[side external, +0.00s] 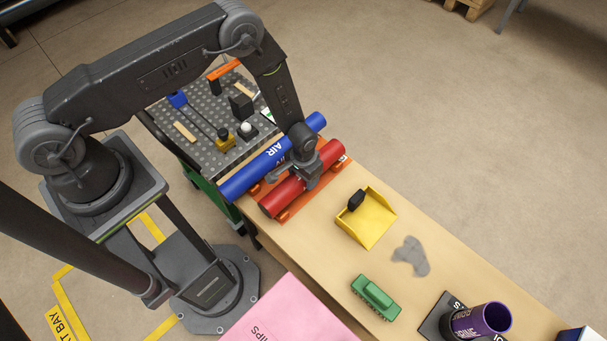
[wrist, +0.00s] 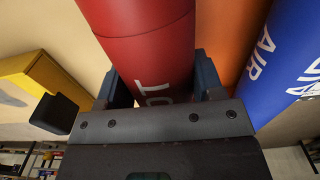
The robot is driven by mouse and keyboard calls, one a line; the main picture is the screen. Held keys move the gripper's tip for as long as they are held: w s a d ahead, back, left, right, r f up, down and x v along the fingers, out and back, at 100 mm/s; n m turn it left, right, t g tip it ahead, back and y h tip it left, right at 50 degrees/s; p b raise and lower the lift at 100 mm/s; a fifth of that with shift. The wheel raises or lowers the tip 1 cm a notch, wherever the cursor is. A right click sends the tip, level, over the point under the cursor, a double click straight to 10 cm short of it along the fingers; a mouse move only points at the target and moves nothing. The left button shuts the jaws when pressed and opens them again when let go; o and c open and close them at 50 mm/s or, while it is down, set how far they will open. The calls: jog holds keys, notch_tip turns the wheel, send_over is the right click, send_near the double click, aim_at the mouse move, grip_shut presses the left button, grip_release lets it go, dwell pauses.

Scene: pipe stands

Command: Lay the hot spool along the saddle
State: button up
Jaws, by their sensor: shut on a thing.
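The red hot spool (side external: 285,196) lies lengthwise over the orange saddle (side external: 344,165) near the far end of the bench. It also shows in the wrist view (wrist: 150,40), with white letters partly hidden by my gripper. My gripper (side external: 303,172) is shut on the spool near its middle, with one finger on each side in the wrist view (wrist: 158,85). Orange saddle parts show at both ends of the spool. I cannot tell whether the spool touches the saddle or hangs just above it.
A blue AIR pipe (side external: 242,179) lies parallel, close beside the red spool. A perforated tool cart (side external: 205,148) stands behind.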

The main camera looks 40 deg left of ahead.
jog(key=shift+w+f, duration=0.1)
jog(key=shift+f, duration=0.3)
jog(key=o, duration=1.4)
jog(key=shift+c, duration=0.2)
jog(key=shift+r, duration=3.75)
